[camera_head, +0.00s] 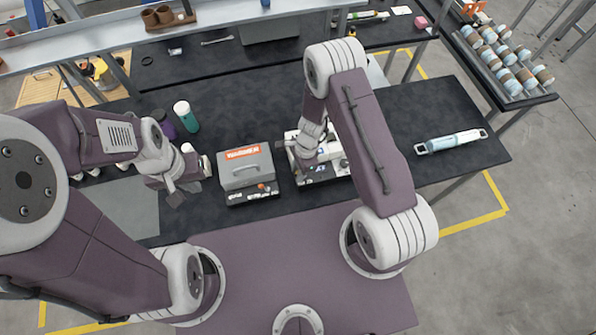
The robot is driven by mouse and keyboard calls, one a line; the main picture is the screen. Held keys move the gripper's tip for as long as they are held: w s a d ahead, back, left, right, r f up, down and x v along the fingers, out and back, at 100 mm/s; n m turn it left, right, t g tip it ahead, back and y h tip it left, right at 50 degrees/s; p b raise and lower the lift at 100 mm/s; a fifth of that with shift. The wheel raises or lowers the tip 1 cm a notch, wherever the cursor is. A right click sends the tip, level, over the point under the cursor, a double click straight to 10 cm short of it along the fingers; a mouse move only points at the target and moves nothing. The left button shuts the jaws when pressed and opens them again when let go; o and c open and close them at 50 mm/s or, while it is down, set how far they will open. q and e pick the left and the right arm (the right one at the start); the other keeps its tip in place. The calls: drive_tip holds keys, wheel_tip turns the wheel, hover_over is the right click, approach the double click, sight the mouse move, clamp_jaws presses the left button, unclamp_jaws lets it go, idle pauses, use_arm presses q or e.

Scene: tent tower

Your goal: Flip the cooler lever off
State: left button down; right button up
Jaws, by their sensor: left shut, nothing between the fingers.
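A white device (340,168) with a dark front panel sits on the black bench, partly covered by my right arm. I cannot read a label on it, and no lever stands out clearly. A grey box (240,178) with an orange label and a dark control strip in front stands left of it. My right gripper (291,143) is over the left part of the white device; its fingers are small and unclear. My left gripper (180,193) is shut and empty, left of the grey box and apart from it.
A green bottle (186,117) and a purple bottle (164,124) stand behind my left gripper. A light-blue tube-like item (451,141) lies at the bench's right. A rack of jars (500,58) is at the far right. A shelf (190,22) runs along the back.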

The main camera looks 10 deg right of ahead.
drive_tip(key=v, duration=0.9)
idle(0.3)
